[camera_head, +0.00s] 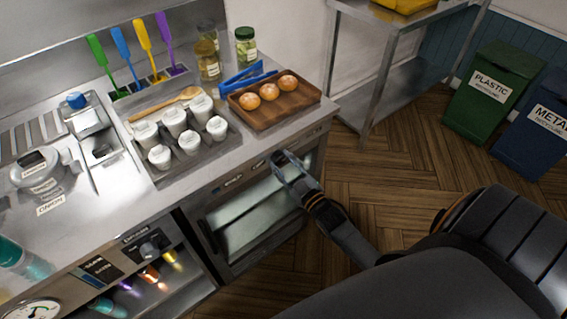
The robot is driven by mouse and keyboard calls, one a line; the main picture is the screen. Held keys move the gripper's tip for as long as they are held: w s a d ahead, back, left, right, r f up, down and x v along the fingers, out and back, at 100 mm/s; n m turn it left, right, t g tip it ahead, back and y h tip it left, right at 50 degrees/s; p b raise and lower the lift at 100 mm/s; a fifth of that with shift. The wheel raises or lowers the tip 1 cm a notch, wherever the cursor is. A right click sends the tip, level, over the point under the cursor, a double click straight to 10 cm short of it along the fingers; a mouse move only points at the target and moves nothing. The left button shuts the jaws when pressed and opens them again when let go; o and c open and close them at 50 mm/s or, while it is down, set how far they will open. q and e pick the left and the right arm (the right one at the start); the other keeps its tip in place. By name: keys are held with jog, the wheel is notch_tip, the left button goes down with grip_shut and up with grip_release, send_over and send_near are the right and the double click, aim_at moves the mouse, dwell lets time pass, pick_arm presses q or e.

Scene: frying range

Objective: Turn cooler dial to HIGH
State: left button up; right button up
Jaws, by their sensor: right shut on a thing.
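My right gripper (284,165) is at the front of the counter unit, at the right end of the panel strip above a glass-fronted door (250,212). Its fingers are shut on a small part there, which I take to be the cooler dial. The fingers cover it, so its pointer and the HIGH mark cannot be read. My left gripper is not in view.
The counter holds white cups (174,120), a wooden tray (305,99) of buns, jars (246,45) and colored utensils. Bottles stand on a lit shelf below. Green (490,92) and blue (537,132) bins stand at the right. Wooden floor (375,185) is clear between.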

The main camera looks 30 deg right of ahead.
jog(key=o, duration=1.2)
jog(key=shift+s, duration=0.1)
jog(key=s, duration=1.1)
jog(key=shift+s+d+f, duration=0.1)
jog(key=shift+s+f, duration=0.25)
jog(key=shift+s, duration=0.05)
